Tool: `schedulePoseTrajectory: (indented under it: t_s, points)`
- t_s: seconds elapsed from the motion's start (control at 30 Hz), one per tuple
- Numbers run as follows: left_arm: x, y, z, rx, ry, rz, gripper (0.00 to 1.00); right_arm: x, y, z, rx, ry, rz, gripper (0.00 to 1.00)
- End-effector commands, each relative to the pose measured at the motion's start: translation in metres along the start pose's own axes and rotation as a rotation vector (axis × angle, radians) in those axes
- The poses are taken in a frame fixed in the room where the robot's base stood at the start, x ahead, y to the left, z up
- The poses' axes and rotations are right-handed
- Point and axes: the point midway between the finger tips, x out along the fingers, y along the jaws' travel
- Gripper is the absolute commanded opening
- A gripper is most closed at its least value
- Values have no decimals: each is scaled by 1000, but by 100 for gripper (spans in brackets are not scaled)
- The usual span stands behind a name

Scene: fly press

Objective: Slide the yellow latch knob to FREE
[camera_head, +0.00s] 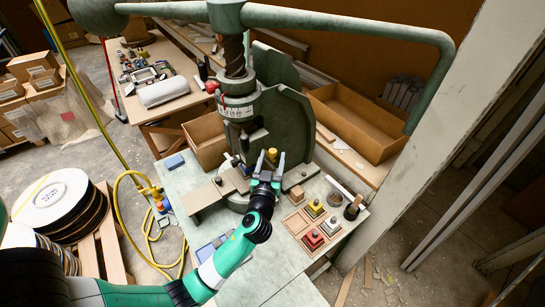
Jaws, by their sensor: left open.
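The yellow latch knob (272,153) shows as a small yellow top at the front right of the press ram. My left gripper (271,158) reaches up to it from below in the picture. Its two fingers are open, and the knob appears between their tips, one finger to each side. I cannot tell whether either finger touches it. The latch's slot and any FREE marking are hidden or too small to read. The green fly press (291,127) stands behind the gripper. My right gripper is not in view.
A wooden tray (295,226) with red, yellow and pale knobbed pieces lies right of my forearm. A wooden block (297,194) and a dark cup (351,211) stand nearby. A grey plate (205,193) lies left of the gripper. The press's long bar (350,22) crosses overhead.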

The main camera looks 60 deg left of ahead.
Motion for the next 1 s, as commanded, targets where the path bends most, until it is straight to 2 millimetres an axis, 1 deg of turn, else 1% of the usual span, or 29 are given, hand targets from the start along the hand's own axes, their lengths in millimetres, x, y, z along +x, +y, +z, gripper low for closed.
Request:
schedulePoseTrajectory:
  t_s: [0.17, 0.3, 0.37, 0.4, 0.5, 0.63, 1.0]
  points:
    - [-37, 1, 2, 1, -2, 6, 64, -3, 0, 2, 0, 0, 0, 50]
    - [-71, 2, 2, 1, -1, 8, 64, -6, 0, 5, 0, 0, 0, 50]
    - [-83, 1, 2, 0, 0, 7, 64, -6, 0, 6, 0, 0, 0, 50]
    - [-91, 1, -5, 5, -6, 6, 64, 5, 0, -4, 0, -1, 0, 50]
    - [-103, 1, -4, 3, -4, 4, 64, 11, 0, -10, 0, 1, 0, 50]
    - [-109, 0, -1, 0, 0, 3, 64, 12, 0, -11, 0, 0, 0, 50]
    - [-108, 0, 0, 0, 0, 2, 64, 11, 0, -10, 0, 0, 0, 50]
